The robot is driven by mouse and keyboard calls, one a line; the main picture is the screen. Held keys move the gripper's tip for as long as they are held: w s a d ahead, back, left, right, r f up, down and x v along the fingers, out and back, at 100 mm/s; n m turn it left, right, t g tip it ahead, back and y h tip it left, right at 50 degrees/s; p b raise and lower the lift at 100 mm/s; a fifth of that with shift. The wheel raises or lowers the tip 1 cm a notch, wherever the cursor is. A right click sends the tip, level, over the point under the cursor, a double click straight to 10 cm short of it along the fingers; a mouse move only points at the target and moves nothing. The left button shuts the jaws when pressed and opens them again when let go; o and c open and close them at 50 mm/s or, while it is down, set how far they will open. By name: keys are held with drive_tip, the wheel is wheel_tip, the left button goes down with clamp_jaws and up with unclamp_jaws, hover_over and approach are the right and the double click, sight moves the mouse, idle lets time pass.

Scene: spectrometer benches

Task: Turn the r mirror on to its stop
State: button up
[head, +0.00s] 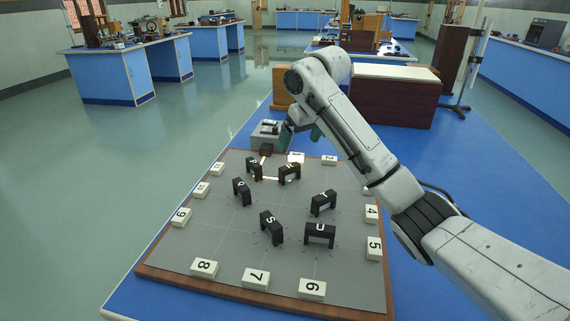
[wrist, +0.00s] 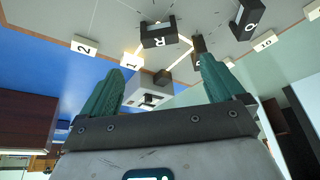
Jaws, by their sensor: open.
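The r mirror is a black bridge-shaped block marked R (head: 289,173), standing on the grey board near its far edge. It also shows in the wrist view (wrist: 158,36), at the top centre with its letter upside down. My gripper (head: 300,138) is above the board's far edge, beyond the r mirror and partly hidden by my own arm. In the wrist view its two green fingers (wrist: 161,75) are spread wide with nothing between them. The fingers look apart from the mirror. A bright light line lies on the board beside the r mirror.
Another black mirror (head: 253,167) stands just left of the r mirror, with Q (head: 241,191), S (head: 271,228), T (head: 323,202) and U (head: 319,234) nearer. A grey source box (head: 266,136) sits behind the board. Numbered white blocks, including glowing block 1 (head: 296,157), line the edges.

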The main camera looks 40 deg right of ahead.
sight(290, 166)
drive_tip(key=b+x, duration=0.1)
drive_tip(key=x, duration=0.9)
drive_tip(key=shift+w+f, duration=0.2)
drive_tip(key=shift+f, duration=0.1)
drive_tip(key=shift+c, duration=0.3)
drive_tip(key=c, duration=1)
drive_tip(key=shift+r, duration=0.1)
